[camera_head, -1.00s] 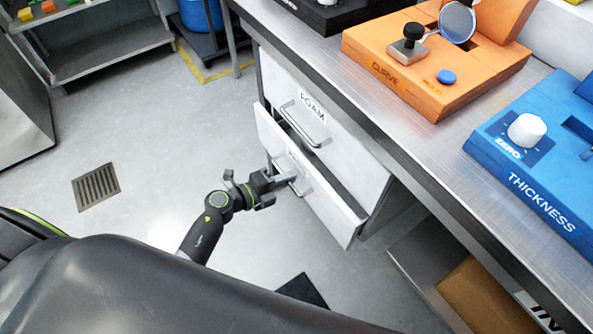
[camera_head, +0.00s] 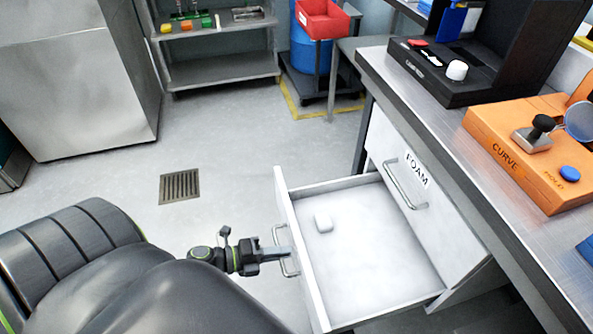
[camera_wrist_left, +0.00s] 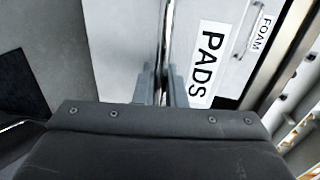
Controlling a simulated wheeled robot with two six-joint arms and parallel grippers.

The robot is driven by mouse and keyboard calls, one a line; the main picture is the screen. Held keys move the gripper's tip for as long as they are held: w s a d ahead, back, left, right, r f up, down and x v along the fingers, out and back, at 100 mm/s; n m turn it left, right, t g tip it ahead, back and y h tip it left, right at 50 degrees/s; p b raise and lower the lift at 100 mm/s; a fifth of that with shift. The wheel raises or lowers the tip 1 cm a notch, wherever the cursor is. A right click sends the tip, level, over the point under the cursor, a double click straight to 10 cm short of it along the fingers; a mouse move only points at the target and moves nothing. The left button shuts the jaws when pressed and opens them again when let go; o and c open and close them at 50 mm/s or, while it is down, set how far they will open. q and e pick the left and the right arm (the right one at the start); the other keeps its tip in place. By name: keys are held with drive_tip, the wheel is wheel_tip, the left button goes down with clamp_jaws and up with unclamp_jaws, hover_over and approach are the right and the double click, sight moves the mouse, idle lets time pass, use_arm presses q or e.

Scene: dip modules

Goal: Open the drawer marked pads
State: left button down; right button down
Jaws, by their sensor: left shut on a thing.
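The lower drawer (camera_head: 380,224) is pulled well out from the cabinet under the bench in the head view. A small white block (camera_head: 323,222) lies inside it near the front. Its front carries the label PADS (camera_wrist_left: 208,66) in the left wrist view. My left gripper (camera_head: 283,254) is shut on the metal handle (camera_head: 291,264) of this drawer. In the left wrist view its two fingers (camera_wrist_left: 162,88) close together in front of the drawer front. The right gripper is not in view.
The upper drawer marked FOAM (camera_head: 416,182) is closed. The bench top holds an orange CURVE fixture (camera_head: 520,160) and a black device (camera_head: 440,75). The floor left of the drawer is clear around a drain grate (camera_head: 180,187). A shelf (camera_head: 222,70) stands behind.

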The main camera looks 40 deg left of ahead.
use_arm(q)
drive_tip(key=shift+f+v, duration=0.25)
drive_tip(key=shift+v, duration=0.85)
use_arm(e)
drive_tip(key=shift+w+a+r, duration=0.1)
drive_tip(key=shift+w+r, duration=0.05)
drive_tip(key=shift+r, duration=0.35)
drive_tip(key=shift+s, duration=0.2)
use_arm(q)
drive_tip(key=c, duration=1.6)
unclamp_jaws()
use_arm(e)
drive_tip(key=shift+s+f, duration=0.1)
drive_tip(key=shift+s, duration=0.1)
use_arm(q)
drive_tip(key=shift+s+a, duration=0.1)
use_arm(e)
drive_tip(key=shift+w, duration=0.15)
